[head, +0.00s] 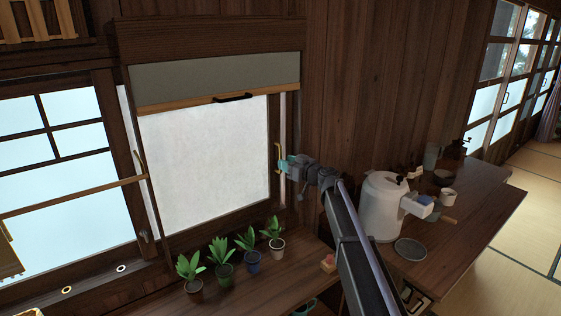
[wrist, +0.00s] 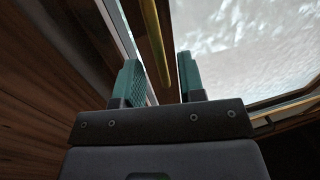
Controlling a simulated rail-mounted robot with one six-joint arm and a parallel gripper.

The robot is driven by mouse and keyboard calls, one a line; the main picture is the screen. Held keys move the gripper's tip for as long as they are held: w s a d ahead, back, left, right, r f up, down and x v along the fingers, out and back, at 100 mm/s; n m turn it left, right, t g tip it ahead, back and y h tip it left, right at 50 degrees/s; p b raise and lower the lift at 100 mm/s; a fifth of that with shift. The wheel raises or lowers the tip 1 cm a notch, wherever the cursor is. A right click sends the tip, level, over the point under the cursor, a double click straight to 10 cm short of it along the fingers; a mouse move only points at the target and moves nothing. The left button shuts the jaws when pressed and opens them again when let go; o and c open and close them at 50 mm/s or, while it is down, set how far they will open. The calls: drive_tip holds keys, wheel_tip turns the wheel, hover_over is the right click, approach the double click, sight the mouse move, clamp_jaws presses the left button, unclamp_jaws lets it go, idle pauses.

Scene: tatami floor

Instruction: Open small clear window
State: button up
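The small window (head: 205,155) has a pale, whitish pane in a dark wood frame, under a grey blind. A vertical brass handle (head: 278,155) is at the right edge of its pane, and another brass handle (head: 139,162) is at its left side. My gripper (head: 283,166) is at the right-hand handle. In the wrist view my gripper (wrist: 160,72) has its two teal fingers apart. The brass handle (wrist: 155,42) runs down into the gap between them, with space visible on both sides. I cannot tell whether a finger touches it.
Several potted plants (head: 223,262) stand on the wooden counter below the window. A white rice-cooker-like pot (head: 378,208) and a dark round plate (head: 410,249) are to the right of my arm. A larger window (head: 60,190) is at the left, crossed by a wooden bar.

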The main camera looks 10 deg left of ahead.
drive_tip(key=x, duration=0.3)
drive_tip(key=shift+w+a, duration=0.2)
drive_tip(key=shift+c, duration=0.3)
clamp_jaws()
